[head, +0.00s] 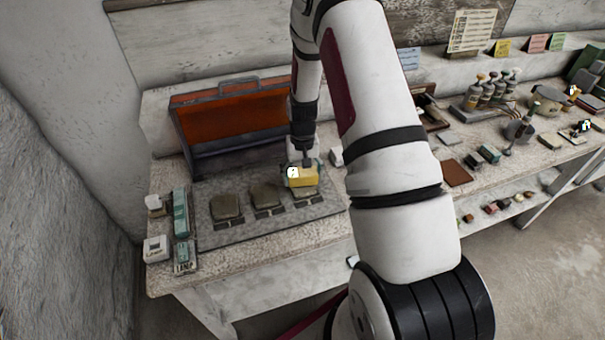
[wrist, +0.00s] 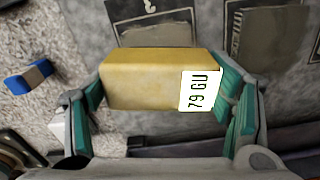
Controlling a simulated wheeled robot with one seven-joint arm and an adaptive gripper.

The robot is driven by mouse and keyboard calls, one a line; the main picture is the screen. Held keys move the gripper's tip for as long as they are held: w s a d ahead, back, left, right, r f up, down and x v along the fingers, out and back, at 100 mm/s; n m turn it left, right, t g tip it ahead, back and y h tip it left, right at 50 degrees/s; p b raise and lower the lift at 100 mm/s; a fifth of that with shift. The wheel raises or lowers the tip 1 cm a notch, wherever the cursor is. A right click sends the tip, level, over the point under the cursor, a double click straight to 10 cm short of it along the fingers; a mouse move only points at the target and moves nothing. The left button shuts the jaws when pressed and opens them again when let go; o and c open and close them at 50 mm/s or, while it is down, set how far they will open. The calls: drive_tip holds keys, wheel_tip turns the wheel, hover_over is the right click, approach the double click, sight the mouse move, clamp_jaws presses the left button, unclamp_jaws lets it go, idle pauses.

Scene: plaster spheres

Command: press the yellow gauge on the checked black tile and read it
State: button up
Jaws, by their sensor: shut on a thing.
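The yellow gauge (head: 305,179) is a block held between the teal fingers of my gripper (head: 304,168). In the wrist view the gauge (wrist: 150,80) fills the middle between the fingers. Its white display (wrist: 197,91) reads "79 GU", turned sideways. In the head view the gauge is over the rightmost of three dark tiles (head: 304,193) and hides part of it. I cannot tell whether it touches the tile. Two more tiles, the middle one (head: 265,196) and the left one (head: 226,207), lie beside it. Their label marks are too small to read in the head view.
The tiles lie on a grey panel (head: 245,222) before an open orange-lined case (head: 232,112). Teal and white instruments (head: 181,214) stand at the left edge. Bottles (head: 487,92) and small items crowd the right side of the bench.

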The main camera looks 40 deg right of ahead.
drive_tip(key=shift+o, duration=0.2)
drive_tip(key=shift+f, duration=0.4)
idle(0.9)
drive_tip(key=shift+r+p, duration=0.75)
drive_tip(key=shift+r, duration=2.85)
drive_tip(key=shift+c, duration=0.2)
